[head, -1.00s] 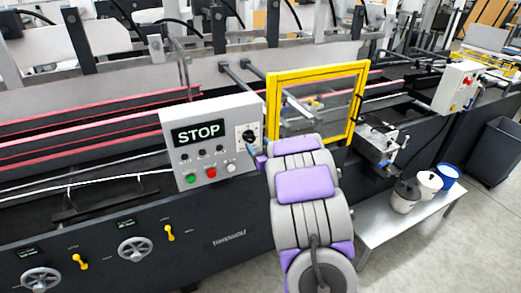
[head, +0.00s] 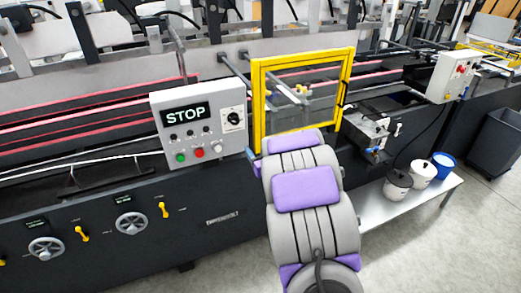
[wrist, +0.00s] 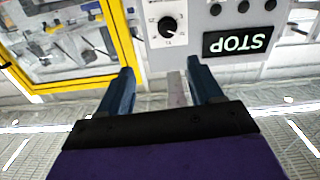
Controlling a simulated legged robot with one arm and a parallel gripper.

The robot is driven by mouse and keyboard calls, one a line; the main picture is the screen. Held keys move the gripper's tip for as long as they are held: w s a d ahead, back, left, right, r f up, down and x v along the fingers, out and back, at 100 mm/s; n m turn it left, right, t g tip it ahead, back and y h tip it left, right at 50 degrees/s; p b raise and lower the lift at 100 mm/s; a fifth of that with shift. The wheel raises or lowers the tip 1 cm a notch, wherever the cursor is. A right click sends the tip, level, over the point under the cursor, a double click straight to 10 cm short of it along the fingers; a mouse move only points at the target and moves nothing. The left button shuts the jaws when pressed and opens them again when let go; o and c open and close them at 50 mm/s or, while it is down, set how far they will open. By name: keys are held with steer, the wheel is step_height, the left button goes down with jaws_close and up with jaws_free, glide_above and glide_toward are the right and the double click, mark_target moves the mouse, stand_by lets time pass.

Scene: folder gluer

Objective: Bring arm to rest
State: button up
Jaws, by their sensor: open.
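My gripper (wrist: 160,68) shows in the wrist view as two dark blue fingers spread apart with nothing held between them. In the head view my grey and purple arm hides most of it. The grey control panel (head: 160,151) stands left of my arm, with a lit STOP display (head: 185,114), a black rotary knob (head: 233,118) and green, red and white buttons. The wrist view shows this panel upside down, with the knob (wrist: 168,25) above the gap between my fingers. The fingers look apart from the knob.
A yellow-framed guard (head: 255,105) stands just beyond my arm. To the right, a low metal bench (head: 440,185) holds grey, white and blue buckets. A dark bin (head: 500,140) stands at the far right. The floor at the lower right is clear.

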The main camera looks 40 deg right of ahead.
steer(key=s+a+g, duration=1)
steer(key=s+a, duration=0.2)
steer(key=a, duration=0.4)
steer(key=s+a+r+n+g+y, duration=0.1)
steer(key=s+a+g, duration=0.3)
steer(key=s+a, duration=0.4)
steer(key=s+a+r+n+g+y, duration=0.1)
steer(key=s+a+g+y, duration=0.2)
steer(key=s, duration=1.8)
steer(key=a+g, duration=0.2)
steer(key=a, duration=0.3)
steer(key=shift+s+r, duration=0.25)
steer(key=shift+s, duration=0.15)
